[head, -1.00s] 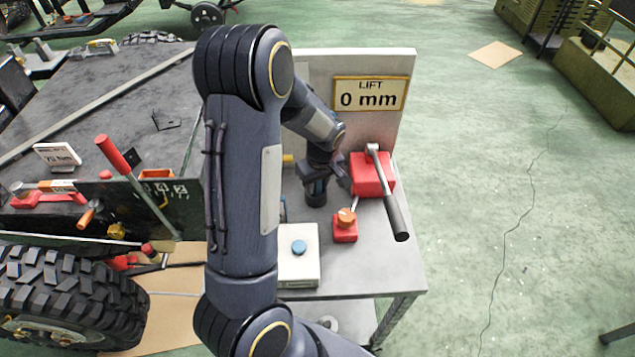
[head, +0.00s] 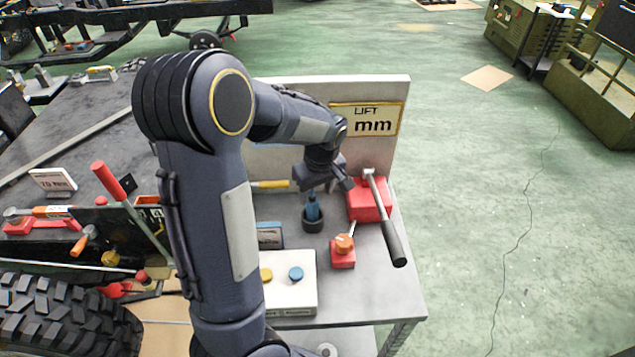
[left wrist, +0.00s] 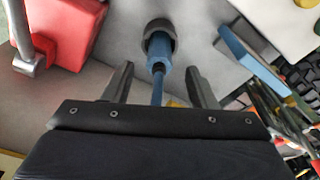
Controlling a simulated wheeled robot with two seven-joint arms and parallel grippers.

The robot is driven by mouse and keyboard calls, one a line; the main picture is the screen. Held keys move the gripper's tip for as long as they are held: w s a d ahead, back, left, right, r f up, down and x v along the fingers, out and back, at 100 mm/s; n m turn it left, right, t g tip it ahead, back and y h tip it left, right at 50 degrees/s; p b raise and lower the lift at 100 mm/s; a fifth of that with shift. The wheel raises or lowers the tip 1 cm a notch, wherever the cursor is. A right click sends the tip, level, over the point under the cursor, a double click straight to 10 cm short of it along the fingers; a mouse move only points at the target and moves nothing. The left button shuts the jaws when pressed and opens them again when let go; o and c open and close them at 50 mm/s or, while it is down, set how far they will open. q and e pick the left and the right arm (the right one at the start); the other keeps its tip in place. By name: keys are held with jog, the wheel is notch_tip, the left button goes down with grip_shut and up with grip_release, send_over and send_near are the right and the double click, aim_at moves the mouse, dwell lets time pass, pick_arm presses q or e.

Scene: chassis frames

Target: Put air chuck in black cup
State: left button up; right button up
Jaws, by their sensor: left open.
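The blue air chuck (head: 313,207) stands in the small black cup (head: 312,224) on the grey cart top. In the left wrist view the air chuck (left wrist: 157,62) has its blue end inside the mouth of the black cup (left wrist: 158,28), and its thin stem points back toward my gripper. My left gripper (head: 328,186) is just above the chuck in the head view. In the left wrist view its two fingers (left wrist: 159,72) are spread apart on either side of the chuck, with gaps on both sides. My right gripper is not in view.
A red block with a lever (head: 368,202) stands close right of the cup. A small red base with an orange knob (head: 343,250) is in front. The LIFT panel (head: 368,119) stands behind.

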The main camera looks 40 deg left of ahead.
pick_arm(q)
jog(key=s+d+r+m+t+h, duration=0.2)
jog(key=s+d+r+m, duration=0.2)
jog(key=s, duration=0.5)
jog(key=s+d+r+m+t+h, duration=0.3)
jog(key=s+d+r+m, duration=0.2)
jog(key=s+d, duration=0.5)
jog(key=shift+s+d+r+m, duration=0.15)
jog(key=shift+s+r+m, duration=0.15)
jog(key=shift+m, duration=1.1)
